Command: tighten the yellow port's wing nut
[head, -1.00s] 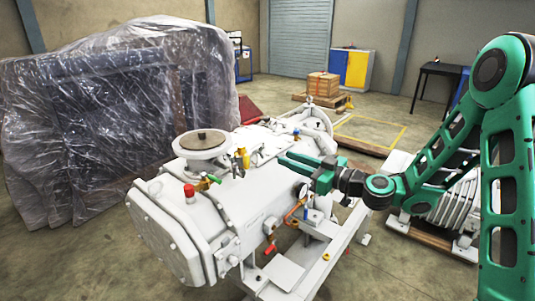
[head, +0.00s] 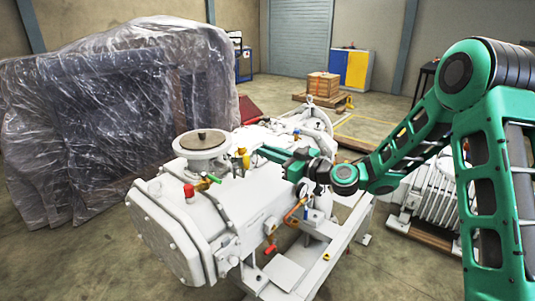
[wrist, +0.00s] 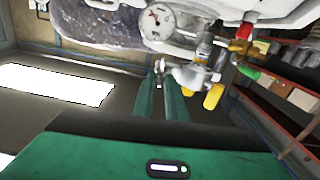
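A yellow-topped fitting (head: 241,156) stands upright on the grey vacuum pump (head: 250,203). In the wrist view, its silver body with yellow parts (wrist: 213,96) is just right of my fingertips. A small silver piece (wrist: 160,67) shows at the fingertips; I cannot tell if it is the wing nut. My gripper (head: 270,154) reaches in from the right, its green fingers level with the fitting and close to it. In the wrist view, my gripper (wrist: 161,88) shows two fingers with a narrow gap and nothing clearly held. Contact with the fitting cannot be made out.
A red-capped valve (head: 189,190) with a green handle (head: 215,179) stands nearer on the pump. A round flange (head: 201,141) rises behind it. A gauge (wrist: 157,22) shows in the wrist view. A plastic-wrapped load (head: 110,110) is at left. Open floor lies beyond.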

